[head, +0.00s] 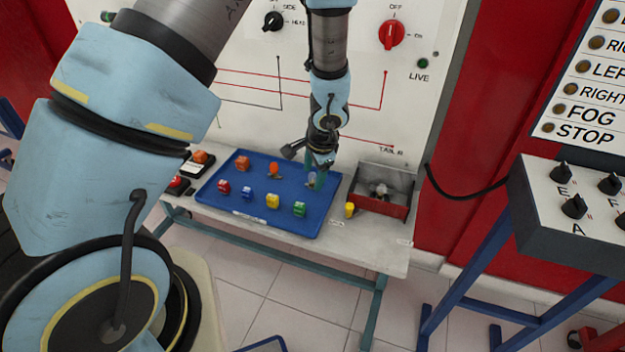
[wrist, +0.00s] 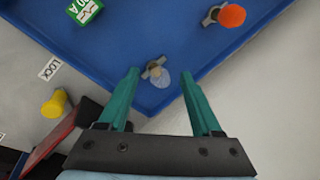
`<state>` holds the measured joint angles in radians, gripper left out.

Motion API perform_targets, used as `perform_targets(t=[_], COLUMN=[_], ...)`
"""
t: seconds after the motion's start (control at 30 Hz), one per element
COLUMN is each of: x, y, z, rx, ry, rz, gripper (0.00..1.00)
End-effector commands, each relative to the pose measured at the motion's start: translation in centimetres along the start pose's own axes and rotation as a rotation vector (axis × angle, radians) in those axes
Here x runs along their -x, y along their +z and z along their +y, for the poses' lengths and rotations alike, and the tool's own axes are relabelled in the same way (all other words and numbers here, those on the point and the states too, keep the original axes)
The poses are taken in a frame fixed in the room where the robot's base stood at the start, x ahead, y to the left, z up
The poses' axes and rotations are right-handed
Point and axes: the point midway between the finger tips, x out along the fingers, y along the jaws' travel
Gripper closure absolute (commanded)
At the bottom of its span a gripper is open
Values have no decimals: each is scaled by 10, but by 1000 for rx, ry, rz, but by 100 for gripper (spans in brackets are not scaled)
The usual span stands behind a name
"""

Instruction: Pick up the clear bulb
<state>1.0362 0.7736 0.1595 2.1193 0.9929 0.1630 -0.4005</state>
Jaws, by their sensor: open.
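The clear bulb (wrist: 160,79) lies on the blue tray (wrist: 120,34) near its corner in the wrist view, with its metal base toward the upper left. My gripper (wrist: 160,80) is open, and its two teal fingers appear on either side of the bulb in that view. I cannot tell how far above the bulb the fingertips are. In the head view my gripper (head: 316,178) is low over the right part of the blue tray (head: 245,207), where the clear bulb is hard to make out.
An orange bulb (wrist: 231,15) lies on the tray farther along. Several coloured blocks, including a green one (head: 299,209), are on the tray. A yellow piece (head: 349,210) and an open red-fronted bin (head: 382,205) stand right of the tray. The panel rises behind the bench.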

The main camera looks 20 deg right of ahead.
Motion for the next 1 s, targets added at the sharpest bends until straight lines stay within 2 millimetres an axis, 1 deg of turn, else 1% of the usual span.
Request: perform_targets(t=[0.17, 0.73, 0.77, 1.0], x=[0, 0, 0, 0], y=[0, 0, 0, 0], z=[0, 0, 0, 0], rx=[1, 1, 1, 1], ry=[0, 0, 0, 0], rz=[0, 0, 0, 0], gripper=[34, 98, 100, 100])
